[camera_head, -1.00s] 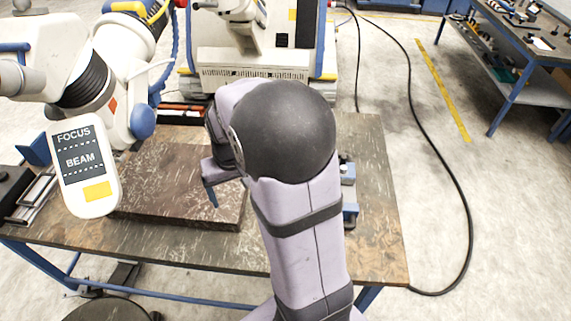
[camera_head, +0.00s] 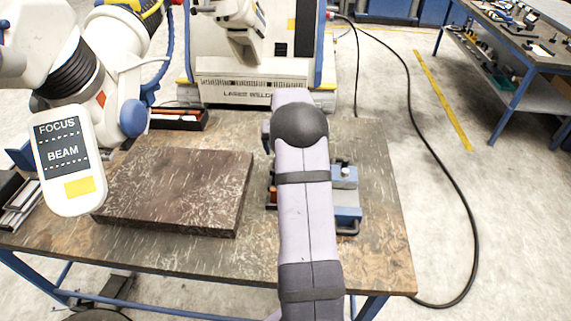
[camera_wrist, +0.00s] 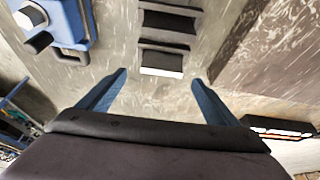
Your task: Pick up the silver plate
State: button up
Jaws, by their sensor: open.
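In the wrist view, my gripper (camera_wrist: 160,82) is open and empty, its two blue fingers spread apart. Just beyond the fingertips, roughly between them, is a group of dark metal pieces (camera_wrist: 165,22) with a bright silver face (camera_wrist: 161,62) at the near end. I cannot tell for sure whether this is the silver plate. Flat silvery pieces (camera_head: 20,205) also lie at the left edge of the table in the head view. In that view my arm hides the gripper and part of the table beneath it.
A thick dark brown slab (camera_head: 175,190) lies on the worktable (camera_head: 130,250). A blue clamp-like fixture (camera_head: 346,197) stands right of my arm and shows in the wrist view (camera_wrist: 62,28). An orange-and-black tray (camera_head: 178,118) is at the back. A FOCUS/BEAM panel (camera_head: 70,165) hangs at left.

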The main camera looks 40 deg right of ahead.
jog(key=shift+w+d+f, duration=0.15)
jog(key=shift+w+f, duration=0.05)
jog(key=shift+f, duration=0.45)
jog(key=shift+f+p, duration=0.1)
jog(key=shift+p, duration=0.2)
jog(key=shift+p+x, duration=1.2)
jog(key=shift+x, duration=1.3)
jog(key=shift+w, duration=0.1)
jog(key=shift+c, duration=0.3)
jog(key=c, duration=1.2)
